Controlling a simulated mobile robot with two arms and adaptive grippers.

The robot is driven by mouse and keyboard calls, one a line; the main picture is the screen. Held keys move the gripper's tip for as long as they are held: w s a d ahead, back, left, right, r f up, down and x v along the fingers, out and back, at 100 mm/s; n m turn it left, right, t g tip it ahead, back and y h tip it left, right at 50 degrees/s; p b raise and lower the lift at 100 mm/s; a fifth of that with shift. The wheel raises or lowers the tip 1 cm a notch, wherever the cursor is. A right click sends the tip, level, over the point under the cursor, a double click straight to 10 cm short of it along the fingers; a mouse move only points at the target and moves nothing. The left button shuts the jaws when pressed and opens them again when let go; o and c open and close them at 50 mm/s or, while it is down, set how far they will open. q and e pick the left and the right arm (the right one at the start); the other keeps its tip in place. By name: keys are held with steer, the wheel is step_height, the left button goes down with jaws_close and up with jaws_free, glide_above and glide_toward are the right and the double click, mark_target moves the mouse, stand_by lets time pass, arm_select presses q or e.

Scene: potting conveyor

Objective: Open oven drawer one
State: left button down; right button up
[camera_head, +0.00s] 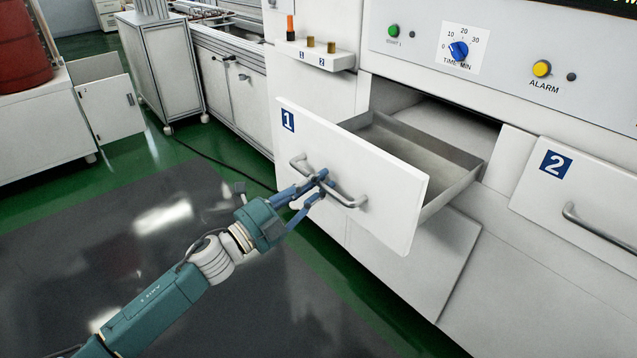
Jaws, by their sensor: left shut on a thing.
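Oven drawer one (372,193) has a white front with a blue "1" label at its upper left. It stands pulled out from the oven, and its grey metal tray (440,160) shows behind the front and looks empty. My left gripper (318,182) is shut on the middle of the drawer's bar handle (350,201). My left arm reaches in from the lower left. My right gripper is not in view.
Drawer two (585,190) is shut at the right. The control panel (510,50) with a timer knob and buttons is above. White cabinets (165,65) stand at the back left. The dark floor mat (150,250) in front is clear.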

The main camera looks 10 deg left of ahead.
arm_select(q)
steer(key=c, duration=1.7)
jaws_free()
steer(key=shift+s+a+f, duration=0.1)
steer(key=shift+s+a, duration=0.1)
steer(key=v, duration=1.1)
steer(key=shift+s+a, duration=0.15)
